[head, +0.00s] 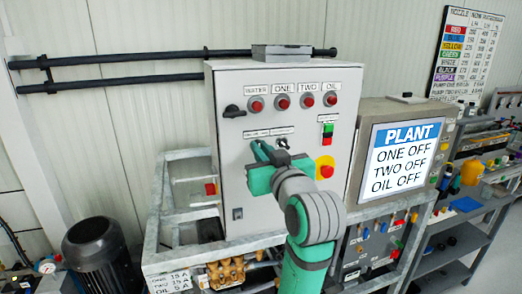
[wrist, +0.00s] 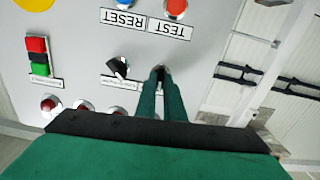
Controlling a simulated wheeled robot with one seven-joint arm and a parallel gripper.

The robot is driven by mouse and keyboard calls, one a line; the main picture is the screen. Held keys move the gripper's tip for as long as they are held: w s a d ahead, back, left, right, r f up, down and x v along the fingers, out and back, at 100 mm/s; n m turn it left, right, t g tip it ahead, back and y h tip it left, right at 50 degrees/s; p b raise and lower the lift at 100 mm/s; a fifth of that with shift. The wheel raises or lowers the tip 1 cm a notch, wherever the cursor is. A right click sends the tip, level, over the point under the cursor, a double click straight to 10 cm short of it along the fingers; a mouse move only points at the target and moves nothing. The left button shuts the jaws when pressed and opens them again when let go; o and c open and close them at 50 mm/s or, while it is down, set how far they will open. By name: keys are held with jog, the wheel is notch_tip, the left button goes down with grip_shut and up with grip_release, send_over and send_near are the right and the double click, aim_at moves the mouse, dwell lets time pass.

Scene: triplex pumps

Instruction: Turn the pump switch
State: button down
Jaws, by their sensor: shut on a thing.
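My gripper (head: 254,148) reaches the front of the grey control cabinet (head: 240,195). In the wrist view its two green fingers (wrist: 161,74) are shut on the left selector switch, which is mostly hidden between the fingertips. The right selector switch (head: 283,142) has a black knob and is free beside my fingers; it also shows in the wrist view (wrist: 118,67), with its knob tilted. The small labels by both switches are too blurred to read. The plant sign (head: 405,155) reads ONE OFF, TWO OFF, OIL OFF.
Several red lamps (head: 307,99) sit above the switches. A black rotary handle (head: 234,111) is at the cabinet's left. A green and red button block (head: 327,133) and a red emergency stop (head: 325,168) are to the right. A black motor (head: 95,250) stands lower left.

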jog(key=shift+m, duration=0.3)
jog(key=c, duration=1.9)
grip_release()
jog(key=shift+o, duration=0.2)
jog(key=v, duration=1)
jog(key=shift+s+d, duration=0.15)
jog(key=shift+s, duration=0.25)
